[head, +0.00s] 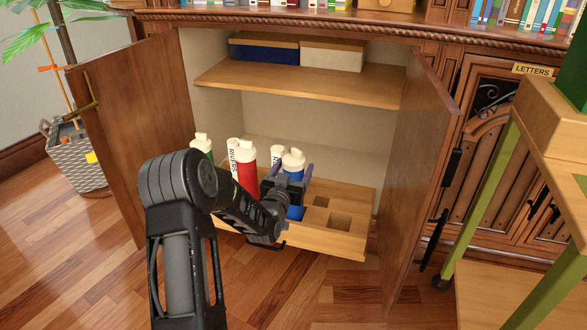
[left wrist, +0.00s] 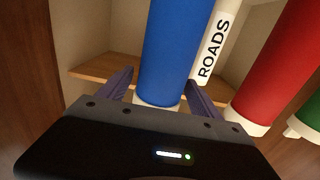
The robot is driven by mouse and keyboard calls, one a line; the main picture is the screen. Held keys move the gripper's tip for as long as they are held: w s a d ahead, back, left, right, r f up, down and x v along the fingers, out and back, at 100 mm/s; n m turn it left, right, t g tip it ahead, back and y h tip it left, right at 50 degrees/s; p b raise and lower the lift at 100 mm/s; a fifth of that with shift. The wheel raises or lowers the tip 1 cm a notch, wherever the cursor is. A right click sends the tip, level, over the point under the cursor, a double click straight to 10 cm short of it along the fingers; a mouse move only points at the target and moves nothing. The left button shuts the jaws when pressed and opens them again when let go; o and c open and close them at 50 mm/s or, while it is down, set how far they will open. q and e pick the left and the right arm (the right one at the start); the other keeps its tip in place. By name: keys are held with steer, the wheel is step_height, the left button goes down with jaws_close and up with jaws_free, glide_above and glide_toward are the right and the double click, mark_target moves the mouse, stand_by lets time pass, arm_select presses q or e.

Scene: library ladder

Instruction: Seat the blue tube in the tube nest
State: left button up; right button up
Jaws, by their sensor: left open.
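The blue tube (head: 296,205) with a white cap stands upright at the tube nest (head: 325,240), a wooden tray with square holes at the cabinet's front. Its lower end is partly hidden, so I cannot tell how deep it sits. My left gripper (head: 286,183) is at the tube's upper part, its jaws open. In the left wrist view the two fingers (left wrist: 160,82) lie on either side of the blue tube (left wrist: 177,50), near its white cap. I cannot tell whether they touch it. My right gripper is not in view.
A red tube (head: 246,172), a green tube (head: 202,147) and white labelled tubes stand left of and behind the blue one. Empty square holes are to its right. Open cabinet doors (head: 135,130) (head: 415,170) flank the nest. A shelf (head: 300,82) with boxes is above.

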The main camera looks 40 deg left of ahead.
arm_select(q)
steer(key=p+v, duration=0.2)
steer(key=v, duration=0.5)
steer(key=shift+s+p, duration=0.1)
steer(key=shift+p, duration=0.2)
steer(key=shift+s+d, duration=0.15)
steer(key=shift+s, duration=0.15)
stand_by(0.5)
